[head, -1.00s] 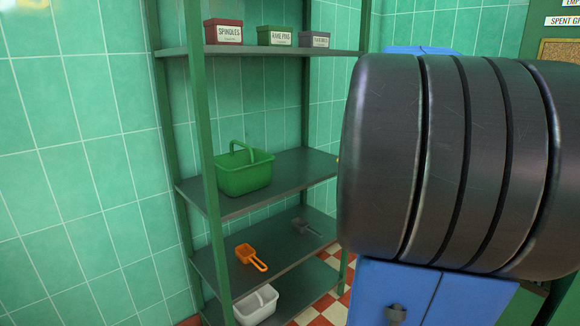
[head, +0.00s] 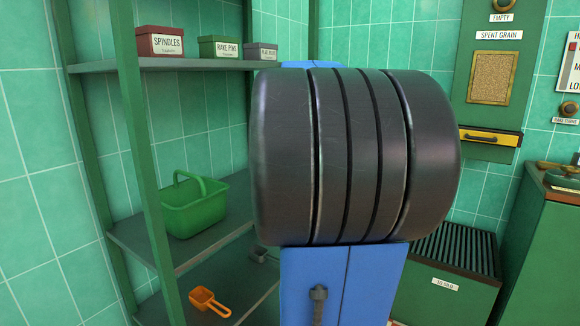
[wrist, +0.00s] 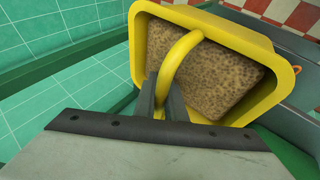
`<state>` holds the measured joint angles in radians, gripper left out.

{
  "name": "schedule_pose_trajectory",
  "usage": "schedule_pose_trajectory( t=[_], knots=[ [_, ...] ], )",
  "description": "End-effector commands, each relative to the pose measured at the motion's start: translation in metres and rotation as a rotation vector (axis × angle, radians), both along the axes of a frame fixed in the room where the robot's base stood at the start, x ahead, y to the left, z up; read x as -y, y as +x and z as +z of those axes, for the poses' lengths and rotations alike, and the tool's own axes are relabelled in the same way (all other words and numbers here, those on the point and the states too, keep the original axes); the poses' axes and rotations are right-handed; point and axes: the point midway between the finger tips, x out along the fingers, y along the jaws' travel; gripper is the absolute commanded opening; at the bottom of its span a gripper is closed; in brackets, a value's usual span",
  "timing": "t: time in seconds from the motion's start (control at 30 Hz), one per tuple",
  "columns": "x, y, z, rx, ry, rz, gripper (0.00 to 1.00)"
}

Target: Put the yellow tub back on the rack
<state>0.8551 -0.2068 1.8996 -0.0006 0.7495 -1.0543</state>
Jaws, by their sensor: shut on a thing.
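The yellow tub (wrist: 262,50) fills the upper right of the wrist view, with a brown, speckled, grainy mass (wrist: 210,80) inside. My gripper (wrist: 163,92) is shut on the tub's arched yellow handle. The green rack (head: 136,105) stands at the left of the head view. Its middle shelf holds a green tub with a handle (head: 195,210), with some bare shelf beside it. My dark arm link hides my gripper and the yellow tub in the head view.
The top shelf holds small labelled boxes, the red one (head: 160,42) at left. An orange scoop (head: 208,301) lies on a lower shelf. At right are a spent grain panel (head: 493,78), a yellow-fronted drawer (head: 490,137) and a green ribbed-top bin (head: 455,262).

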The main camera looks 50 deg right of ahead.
Motion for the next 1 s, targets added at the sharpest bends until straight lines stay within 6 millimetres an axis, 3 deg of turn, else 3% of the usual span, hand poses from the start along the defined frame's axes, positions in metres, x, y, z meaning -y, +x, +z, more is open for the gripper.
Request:
schedule_pose_trajectory(
  t=[0.6, 1.0],
  knots=[
    [-0.009, 0.109, 0.002, 0.002, -0.003, 0.003, 0.0],
    [-0.01, 0.132, 0.002, 0.002, -0.002, 0.0, 0.0]
  ],
)
